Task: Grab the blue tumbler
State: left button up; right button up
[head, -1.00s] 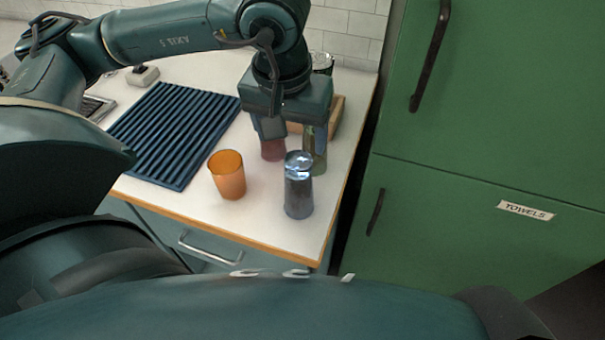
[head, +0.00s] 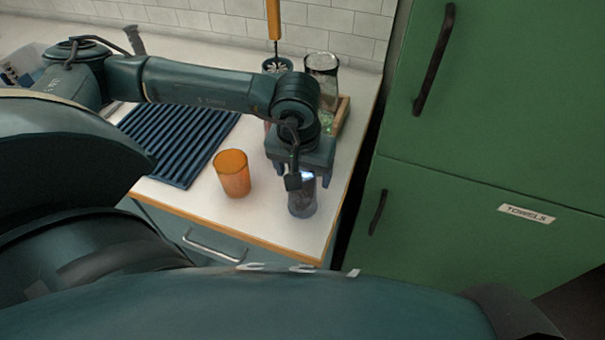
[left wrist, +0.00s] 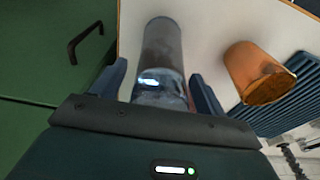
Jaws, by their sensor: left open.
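The blue tumbler (head: 303,198) stands near the front right of the counter, its upper part hidden behind my left gripper. In the left wrist view the tumbler (left wrist: 161,62) is clear, grey-blue glass. My left gripper (head: 300,178) is open above the tumbler. In the left wrist view the two fingers of the gripper (left wrist: 158,88) are on either side of the tumbler's near end, with a gap visible at each side. My right gripper is in neither view.
An orange tumbler (head: 233,174) stands left of the blue one; it also shows in the left wrist view (left wrist: 257,73). A blue ribbed mat (head: 180,140) lies behind it. A jar (head: 322,72) and a wooden tray (head: 342,117) are farther back. Green cabinets (head: 470,180) stand right.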

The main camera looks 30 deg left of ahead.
pick_arm(q)
jog(key=c, duration=1.3)
